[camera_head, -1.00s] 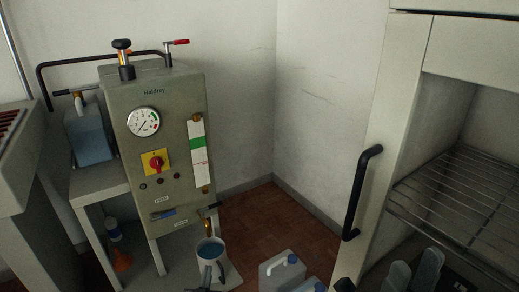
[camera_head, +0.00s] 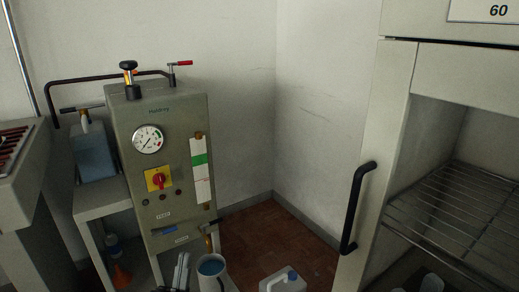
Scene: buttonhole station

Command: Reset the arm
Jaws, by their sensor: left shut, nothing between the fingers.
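My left gripper (camera_head: 181,262) shows at the bottom left, its two grey fingers pointing up and close together, with nothing between them. My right gripper (camera_head: 416,286) shows only as two grey fingertips at the bottom right edge, spaced apart, in front of the open cabinet. The rest of it is cut off.
A grey machine (camera_head: 181,112) with gauge, red knob and bent black pipe stands left. An open cabinet with a wire rack (camera_head: 450,205) and black door handle (camera_head: 357,208) stands right.

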